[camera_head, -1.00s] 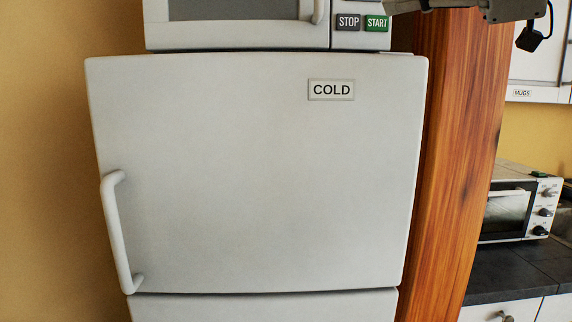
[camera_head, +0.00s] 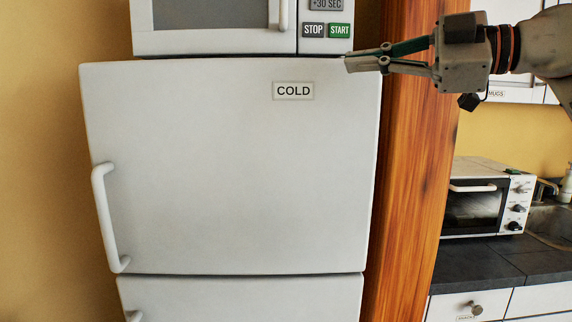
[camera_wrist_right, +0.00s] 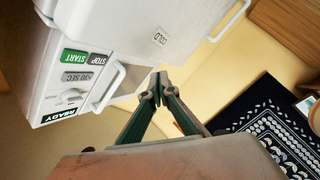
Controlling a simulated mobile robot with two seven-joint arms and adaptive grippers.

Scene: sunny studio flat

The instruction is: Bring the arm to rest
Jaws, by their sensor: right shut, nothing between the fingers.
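My right gripper (camera_head: 350,60) comes in from the right in the head view, with its fingers pointing left. Its tips are in front of the fridge's top right corner, just below the microwave's START button. The fingers are shut and hold nothing; in the right wrist view the fingertips (camera_wrist_right: 157,84) meet. My left gripper is in neither view.
A white fridge (camera_head: 230,190) labelled COLD fills the middle, with a microwave (camera_head: 210,42) on top. A wooden panel (camera_head: 415,190) stands right of it. Farther right are a toaster oven (camera_head: 470,208) and a dark counter (camera_head: 480,262). A patterned rug (camera_wrist_right: 275,125) lies on the floor.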

